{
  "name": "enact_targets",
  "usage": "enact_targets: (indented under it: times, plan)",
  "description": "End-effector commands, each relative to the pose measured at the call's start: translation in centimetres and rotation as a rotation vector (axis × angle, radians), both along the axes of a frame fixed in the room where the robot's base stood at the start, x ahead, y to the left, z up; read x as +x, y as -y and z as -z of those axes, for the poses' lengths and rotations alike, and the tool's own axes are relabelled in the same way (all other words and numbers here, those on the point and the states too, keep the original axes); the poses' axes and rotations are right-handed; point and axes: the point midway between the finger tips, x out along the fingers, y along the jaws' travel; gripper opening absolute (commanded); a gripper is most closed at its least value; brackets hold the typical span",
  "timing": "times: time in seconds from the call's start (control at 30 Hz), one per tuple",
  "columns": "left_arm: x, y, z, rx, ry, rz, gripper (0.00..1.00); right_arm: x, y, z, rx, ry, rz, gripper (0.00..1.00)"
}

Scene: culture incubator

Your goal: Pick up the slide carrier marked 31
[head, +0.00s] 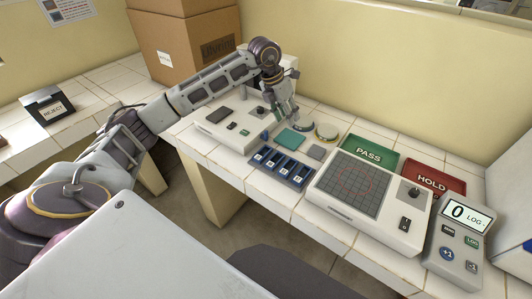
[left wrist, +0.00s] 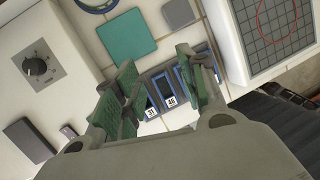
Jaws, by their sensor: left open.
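The slide carrier marked 31 (left wrist: 151,113) shows its white label in the left wrist view, between my gripper's fingers. A neighbouring carrier with another label (left wrist: 171,102) is just to its right. The carriers sit side by side in a blue rack (head: 282,168) on the tiled bench in the head view, where their labels are too small to read. My left gripper (head: 287,112) is open and empty, above the bench and behind the rack. In the left wrist view its green-padded fingers (left wrist: 156,65) partly hide the rack. My right gripper is not in view.
A teal square pad (head: 291,138) and a grey square (head: 317,151) lie behind the rack. A white device with a knob (head: 225,120) stands left, a gridded device (head: 355,185) right.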

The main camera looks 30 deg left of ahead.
Motion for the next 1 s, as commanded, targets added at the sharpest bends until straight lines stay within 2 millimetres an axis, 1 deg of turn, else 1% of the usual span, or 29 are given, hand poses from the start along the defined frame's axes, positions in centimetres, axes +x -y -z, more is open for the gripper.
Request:
enact_targets:
  times: [0.1, 0.2, 0.3, 0.4, 0.47, 0.73, 0.87, 1.0]
  plan:
    - [-1.2, -2.3, 0.7, 0.097, -0.067, -0.044, 0.41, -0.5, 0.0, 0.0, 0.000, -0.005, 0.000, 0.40]
    - [-2.5, -3.9, 1.1, 0.167, -0.127, -0.082, 0.41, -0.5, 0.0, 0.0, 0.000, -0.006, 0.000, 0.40]
    - [-3.7, -4.9, 1.2, 0.210, -0.187, -0.111, 0.41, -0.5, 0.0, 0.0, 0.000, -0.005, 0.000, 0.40]
    - [-4.6, -5.5, 1.2, 0.235, -0.230, -0.136, 0.41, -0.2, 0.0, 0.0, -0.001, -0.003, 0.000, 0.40]
    - [-4.9, -5.7, 1.2, 0.242, -0.245, -0.154, 0.41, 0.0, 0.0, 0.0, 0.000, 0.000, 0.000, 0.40]
    - [-4.8, -5.6, 1.2, 0.236, -0.244, -0.173, 0.41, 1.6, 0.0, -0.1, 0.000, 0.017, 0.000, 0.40]
    - [-4.8, -5.6, 1.3, 0.236, -0.244, -0.172, 0.41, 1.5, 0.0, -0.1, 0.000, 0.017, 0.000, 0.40]
    - [-4.8, -5.6, 1.8, 0.236, -0.245, -0.171, 0.41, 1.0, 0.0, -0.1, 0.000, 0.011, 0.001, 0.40]
